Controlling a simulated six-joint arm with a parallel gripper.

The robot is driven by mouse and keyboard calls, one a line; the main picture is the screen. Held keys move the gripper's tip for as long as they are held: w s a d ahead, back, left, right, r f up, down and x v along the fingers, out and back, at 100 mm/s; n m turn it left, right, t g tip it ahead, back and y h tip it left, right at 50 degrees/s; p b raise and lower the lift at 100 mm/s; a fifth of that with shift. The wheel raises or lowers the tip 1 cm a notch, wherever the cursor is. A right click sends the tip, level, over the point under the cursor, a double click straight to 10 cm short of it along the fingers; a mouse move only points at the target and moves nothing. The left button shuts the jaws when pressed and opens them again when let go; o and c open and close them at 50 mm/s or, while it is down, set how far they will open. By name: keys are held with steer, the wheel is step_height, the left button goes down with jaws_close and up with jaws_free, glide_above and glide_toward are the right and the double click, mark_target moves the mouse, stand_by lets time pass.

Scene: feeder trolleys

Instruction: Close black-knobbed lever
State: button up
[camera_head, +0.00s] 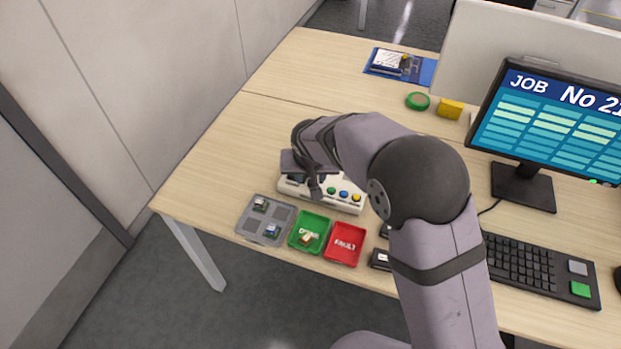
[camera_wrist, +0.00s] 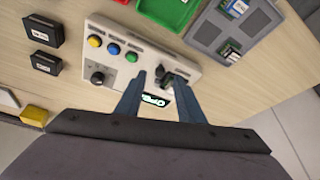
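A white test panel (camera_head: 293,189) stands on the desk, partly hidden by my arm in the head view. In the wrist view the panel (camera_wrist: 150,62) shows yellow, blue and green buttons, a round black knob (camera_wrist: 97,77) and a small lit green display (camera_wrist: 155,100). A dark fixture (camera_wrist: 176,79) at its right end, beside my right fingertip, may hold the black-knobbed lever; its lever position cannot be told. My gripper (camera_wrist: 159,79) is open over the panel, its two fingers apart with nothing visibly held. In the head view my gripper (camera_head: 308,180) is over the panel's left part.
In front of the panel are a grey compartment tray (camera_head: 245,226) with small modules, a green tray (camera_head: 297,236) and a red tray (camera_head: 345,258). Small black blocks (camera_head: 381,259) lie right of them. A monitor (camera_head: 560,120) and keyboard (camera_head: 535,265) stand right. The desk's left is clear.

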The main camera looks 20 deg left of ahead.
mark_target(311, 183)
steer(key=shift+p+x, duration=0.3)
steer(key=shift+x, duration=1.45)
jaws_close()
